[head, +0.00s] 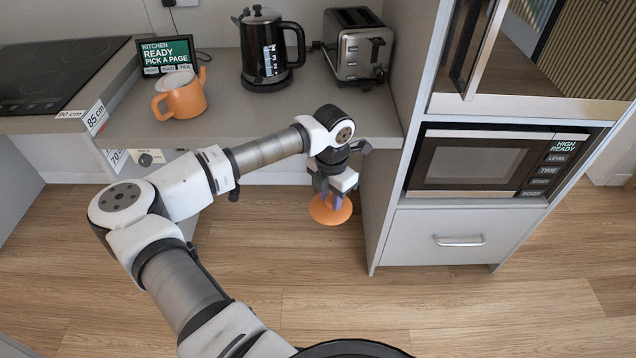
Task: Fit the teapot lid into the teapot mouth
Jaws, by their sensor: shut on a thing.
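The fingers hide the middle of the lid.
A black kettle (264,62), a steel toaster (358,50) and a small screen (166,57) stand at the counter's back. A tall cabinet with a microwave (470,164) rises just right of my gripper. Counter (225,115) between teapot and cabinet is clear.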

